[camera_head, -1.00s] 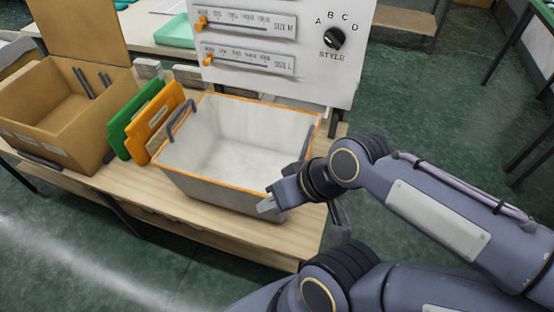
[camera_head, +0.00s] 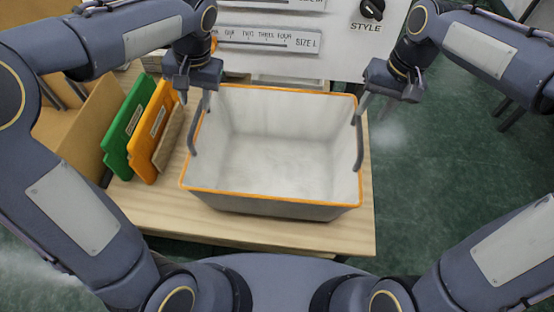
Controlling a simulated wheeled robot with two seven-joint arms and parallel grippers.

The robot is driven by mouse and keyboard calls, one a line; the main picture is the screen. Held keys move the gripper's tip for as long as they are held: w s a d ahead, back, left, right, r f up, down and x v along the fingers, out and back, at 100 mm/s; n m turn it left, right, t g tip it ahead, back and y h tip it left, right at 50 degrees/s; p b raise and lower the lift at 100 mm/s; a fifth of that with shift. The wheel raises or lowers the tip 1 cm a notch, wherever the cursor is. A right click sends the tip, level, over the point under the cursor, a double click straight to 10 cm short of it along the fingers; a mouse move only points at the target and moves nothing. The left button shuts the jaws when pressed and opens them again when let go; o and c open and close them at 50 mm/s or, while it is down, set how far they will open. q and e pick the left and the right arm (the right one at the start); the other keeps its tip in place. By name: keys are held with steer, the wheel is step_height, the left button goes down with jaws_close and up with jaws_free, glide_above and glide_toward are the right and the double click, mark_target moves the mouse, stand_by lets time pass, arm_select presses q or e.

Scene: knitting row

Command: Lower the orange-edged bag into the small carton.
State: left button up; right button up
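The orange-edged bag (camera_head: 275,197) looks like an open grey-white bin with an orange rim and a dark handle on each side. It stands upright and empty on the wooden table. My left gripper (camera_head: 195,98) is above its left rim, with fingers apart; one finger is close to the upper end of the left handle (camera_head: 193,142). My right gripper (camera_head: 376,107) is at the right rim, with fingers apart, one close to the top of the right handle (camera_head: 359,148). Contact with either handle cannot be told. A brown carton (camera_head: 88,122) at the left is largely hidden by my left arm.
A green panel (camera_head: 122,145) and an orange panel (camera_head: 148,135) lean between carton and bag. A white board (camera_head: 290,45) with sliders and a STYLE knob (camera_head: 372,9) stands behind the bag. The wooden table (camera_head: 290,232) is bare in front of the bag.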

mark_target(196, 118)
arm_select(q)
steer(key=shift+s, duration=0.1)
arm_select(e)
steer(key=shift+s, duration=0.1)
